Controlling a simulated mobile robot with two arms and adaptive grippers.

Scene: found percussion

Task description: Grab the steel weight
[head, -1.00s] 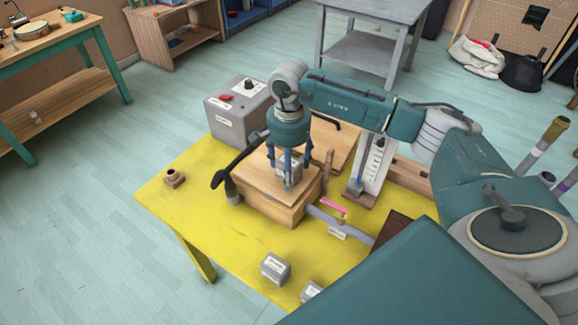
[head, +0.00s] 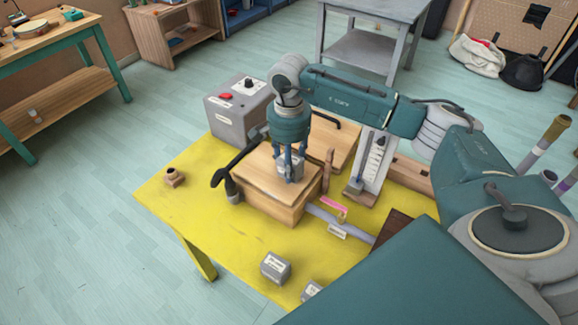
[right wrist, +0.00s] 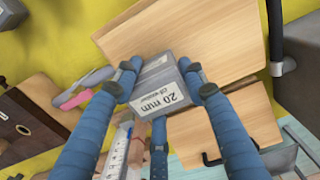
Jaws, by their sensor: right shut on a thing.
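A small grey steel weight (right wrist: 160,92) with a white label reading "20 mm" is between the blue fingers of my right gripper (right wrist: 160,76) in the right wrist view. In the head view the weight (head: 297,176) is partly hidden by the fingers. My right gripper (head: 289,168) points down over the pale wooden box (head: 262,188) and is shut on the weight. The weight is at the box's top; I cannot tell whether it touches it. My left gripper is not in view.
Two similar grey labelled blocks, one nearer the middle (head: 275,267) and one at the edge (head: 311,290), sit on the yellow table (head: 220,235). A grey control box (head: 238,112) stands behind. A white scale stand (head: 373,165) is to the right.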

